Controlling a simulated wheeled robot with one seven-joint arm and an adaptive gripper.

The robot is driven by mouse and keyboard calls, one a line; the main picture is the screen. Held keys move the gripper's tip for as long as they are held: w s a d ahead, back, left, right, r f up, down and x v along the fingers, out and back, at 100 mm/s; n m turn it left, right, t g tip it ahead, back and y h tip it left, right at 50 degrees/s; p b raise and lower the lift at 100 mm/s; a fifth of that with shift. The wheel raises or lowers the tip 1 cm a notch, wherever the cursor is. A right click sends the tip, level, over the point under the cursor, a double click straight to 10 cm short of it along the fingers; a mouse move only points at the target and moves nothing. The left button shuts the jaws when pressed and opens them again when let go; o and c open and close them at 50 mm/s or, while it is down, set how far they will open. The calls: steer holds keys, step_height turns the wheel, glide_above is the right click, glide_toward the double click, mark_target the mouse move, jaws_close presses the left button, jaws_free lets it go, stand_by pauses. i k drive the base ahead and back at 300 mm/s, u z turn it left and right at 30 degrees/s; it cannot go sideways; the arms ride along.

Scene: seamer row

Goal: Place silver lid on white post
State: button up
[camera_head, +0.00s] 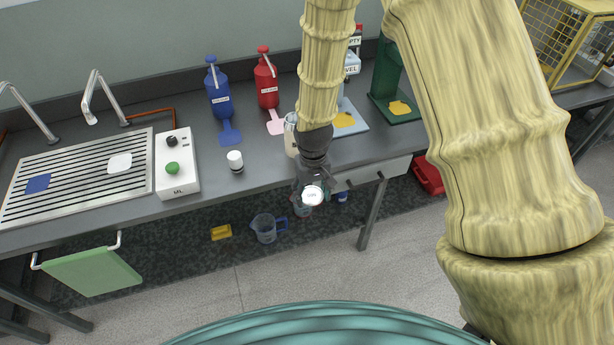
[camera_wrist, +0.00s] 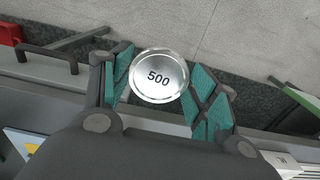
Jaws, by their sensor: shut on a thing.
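A round silver lid (camera_wrist: 159,76) marked "500" sits between the teal-padded fingers of my gripper (camera_wrist: 160,84) in the wrist view. My gripper (camera_head: 312,184) is shut on the lid and holds it out at the bench's front edge. The lid's bright face (camera_head: 312,195) also shows in the head view. A short white-topped post (camera_head: 235,157) with a dark base stands upright on the bench, left of my gripper and apart from it. A pale container (camera_head: 290,134) stands behind my gripper, partly hidden by my arm.
A white box with a green knob (camera_head: 178,180) stands left of the post, beside a slatted drainer (camera_head: 75,178). Blue (camera_head: 218,92) and red (camera_head: 266,83) pump bottles stand behind. A jug (camera_head: 265,228) is below the bench edge. The bench around the post is clear.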

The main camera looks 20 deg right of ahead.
mark_target(234, 155)
steer(key=z, duration=1.65)
steer(key=k, duration=0.9)
steer(key=u, duration=1.65)
steer(key=i, duration=1.05)
